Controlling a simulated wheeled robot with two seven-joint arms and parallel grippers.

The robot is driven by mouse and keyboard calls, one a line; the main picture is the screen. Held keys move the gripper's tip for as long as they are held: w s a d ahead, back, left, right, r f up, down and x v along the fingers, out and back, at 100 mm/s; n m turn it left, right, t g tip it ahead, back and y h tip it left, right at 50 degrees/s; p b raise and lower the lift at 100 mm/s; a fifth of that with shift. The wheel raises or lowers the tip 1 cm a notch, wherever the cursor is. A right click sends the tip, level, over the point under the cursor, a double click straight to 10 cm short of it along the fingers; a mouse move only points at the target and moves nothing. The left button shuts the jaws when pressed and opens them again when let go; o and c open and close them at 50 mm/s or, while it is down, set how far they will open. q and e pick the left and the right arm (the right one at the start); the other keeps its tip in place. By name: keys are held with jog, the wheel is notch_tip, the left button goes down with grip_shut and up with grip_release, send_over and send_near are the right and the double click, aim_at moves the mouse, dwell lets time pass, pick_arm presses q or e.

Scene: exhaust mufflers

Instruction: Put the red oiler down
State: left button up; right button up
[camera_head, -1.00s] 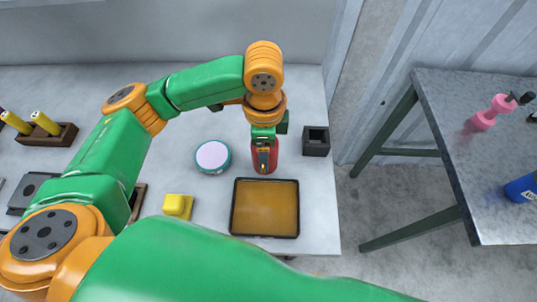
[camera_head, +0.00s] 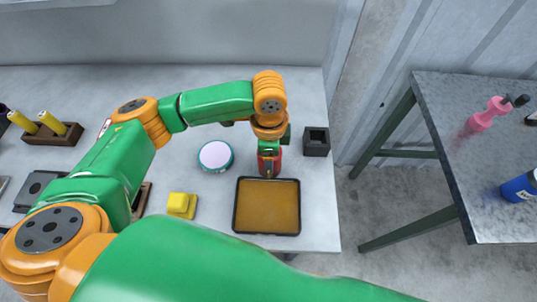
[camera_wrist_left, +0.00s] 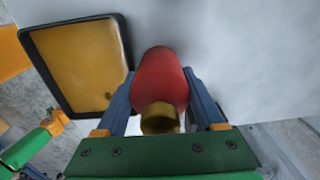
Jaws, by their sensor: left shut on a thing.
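The red oiler (camera_head: 277,168) is at the far edge of the tray, mostly covered by my left gripper (camera_head: 268,155) above it in the head view. In the left wrist view the oiler (camera_wrist_left: 160,78) is a red body with a brass-coloured top, between the blue fingers of my left gripper (camera_wrist_left: 162,100), which is shut on it. It looks roughly upright. I cannot tell whether its base touches the table (camera_head: 318,205). My right gripper is not in view.
A dark-rimmed tray with an orange-brown bottom (camera_head: 267,207) lies just in front. A round white-and-teal tin (camera_head: 215,156) is to the left, a black square holder (camera_head: 316,142) to the right, and a yellow block (camera_head: 182,205) at front left. A side table (camera_head: 490,150) holds pink and blue bottles.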

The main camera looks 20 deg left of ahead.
pick_arm(q)
jog(key=o, duration=1.5)
jog(key=shift+s+f, duration=0.4)
jog(key=shift+f, duration=0.25)
jog(key=shift+w+r+g, duration=0.2)
jog(key=shift+r+g, duration=0.1)
jog(key=shift+r, duration=0.1)
notch_tip(320, 180, up, 12)
jog(key=shift+w+f, duration=0.1)
jog(key=shift+w+r, duration=0.15)
jog(key=shift+r, duration=0.3)
